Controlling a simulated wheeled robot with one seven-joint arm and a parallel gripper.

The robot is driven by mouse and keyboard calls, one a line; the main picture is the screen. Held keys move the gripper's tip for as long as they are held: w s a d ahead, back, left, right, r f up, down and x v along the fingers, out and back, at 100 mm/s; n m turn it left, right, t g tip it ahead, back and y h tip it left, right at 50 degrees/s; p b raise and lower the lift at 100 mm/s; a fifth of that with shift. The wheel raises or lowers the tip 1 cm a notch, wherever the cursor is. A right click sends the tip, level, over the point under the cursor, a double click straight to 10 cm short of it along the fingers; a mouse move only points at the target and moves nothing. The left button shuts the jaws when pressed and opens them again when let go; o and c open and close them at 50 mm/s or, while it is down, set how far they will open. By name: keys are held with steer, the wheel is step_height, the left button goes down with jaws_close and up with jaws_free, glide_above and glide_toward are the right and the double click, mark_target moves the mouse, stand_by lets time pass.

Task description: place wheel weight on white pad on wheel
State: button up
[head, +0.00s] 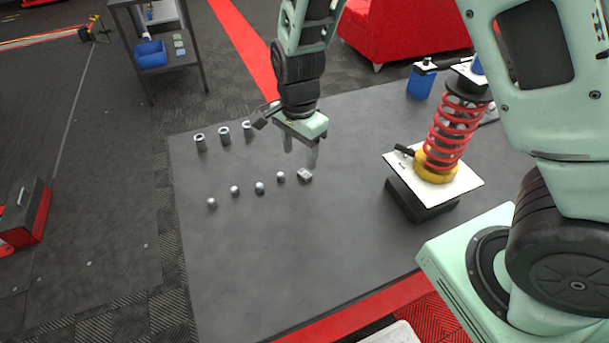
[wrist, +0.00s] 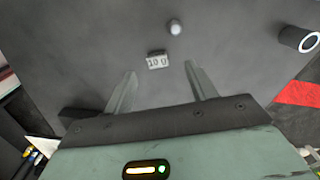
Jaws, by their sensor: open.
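The wheel weight (wrist: 158,61) is a small grey block marked "10 g", lying on the dark grey table. In the head view the wheel weight (head: 304,175) sits at the right end of a row of small silver balls. My gripper (wrist: 162,75) is open and empty, its two fingers pointing toward the weight and apart from it. In the head view my gripper (head: 300,160) hangs above the table close to the weight. I see no wheel and no white pad on a wheel that I can identify.
Silver balls (head: 260,188) lie left of the weight, with metal sockets (head: 199,142) behind. A red coil spring (head: 458,130) stands on a white plate (head: 465,184) at right. The table's (head: 270,270) front is clear.

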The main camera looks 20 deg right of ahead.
mark_target(303, 174)
steer(key=shift+s+d+f, duration=0.1)
steer(key=shift+d+f, duration=0.1)
steer(key=shift+f, duration=1.35)
steer(key=shift+s+d+f, duration=0.1)
steer(key=shift+d+f, duration=0.1)
steer(key=shift+f, duration=1.3)
steer(key=shift+c, duration=0.3)
steer(key=c, duration=1.1)
steer(key=shift+o, duration=0.2)
